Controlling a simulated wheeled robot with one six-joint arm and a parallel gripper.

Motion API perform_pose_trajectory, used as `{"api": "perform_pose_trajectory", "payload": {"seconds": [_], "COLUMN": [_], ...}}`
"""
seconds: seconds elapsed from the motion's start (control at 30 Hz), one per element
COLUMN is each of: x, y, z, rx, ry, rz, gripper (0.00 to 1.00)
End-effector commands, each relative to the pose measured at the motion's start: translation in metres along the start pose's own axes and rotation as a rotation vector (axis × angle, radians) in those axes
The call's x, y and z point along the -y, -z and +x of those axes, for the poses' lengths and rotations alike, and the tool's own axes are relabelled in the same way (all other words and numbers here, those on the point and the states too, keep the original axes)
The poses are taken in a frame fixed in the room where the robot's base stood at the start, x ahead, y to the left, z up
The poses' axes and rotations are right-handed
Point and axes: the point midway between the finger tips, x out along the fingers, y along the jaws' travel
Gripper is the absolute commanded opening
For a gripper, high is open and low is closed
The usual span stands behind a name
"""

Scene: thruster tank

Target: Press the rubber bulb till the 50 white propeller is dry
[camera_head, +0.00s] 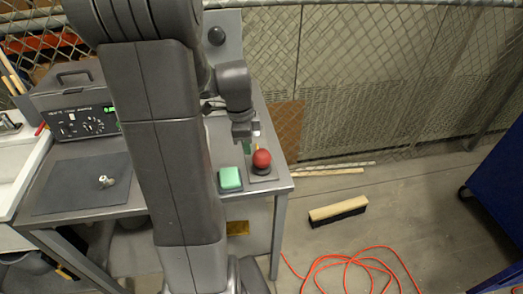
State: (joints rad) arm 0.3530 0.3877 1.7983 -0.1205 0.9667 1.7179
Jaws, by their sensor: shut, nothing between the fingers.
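A red rubber bulb (262,158) stands on a dark base near the right front corner of the metal bench. My gripper (247,140) is shut and empty, pointing down just behind and left of the bulb in the picture. I cannot tell its height above the bench or whether it touches anything. A small pale metallic piece (106,182) lies on the dark mat at the left; it is too small to tell if it is a propeller. I cannot make out the white propeller; my arm hides the middle of the bench.
A green block (230,178) sits left of the bulb. A grey instrument box (88,122) with dials stands behind the dark mat (80,197). A chain-link fence runs behind. On the floor lie a brush (338,211) and an orange cable (350,260). A blue cabinet (500,190) stands right.

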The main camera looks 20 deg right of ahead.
Motion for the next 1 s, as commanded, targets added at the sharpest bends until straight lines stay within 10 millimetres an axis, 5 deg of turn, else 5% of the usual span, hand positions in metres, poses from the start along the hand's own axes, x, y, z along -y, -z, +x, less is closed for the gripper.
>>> {"api": "perform_pose_trajectory", "payload": {"seconds": [0.37, 0.8, 1.0], "x": [0.001, 0.001, 0.001], "y": [0.001, 0.001, 0.001], "z": [-0.011, -0.105, -0.131], "rx": [0.0, 0.001, 0.0], "ry": [0.002, 0.004, 0.001], "rz": [0.001, 0.001, 0.001], "gripper": [0.0, 0.0, 0.0]}}
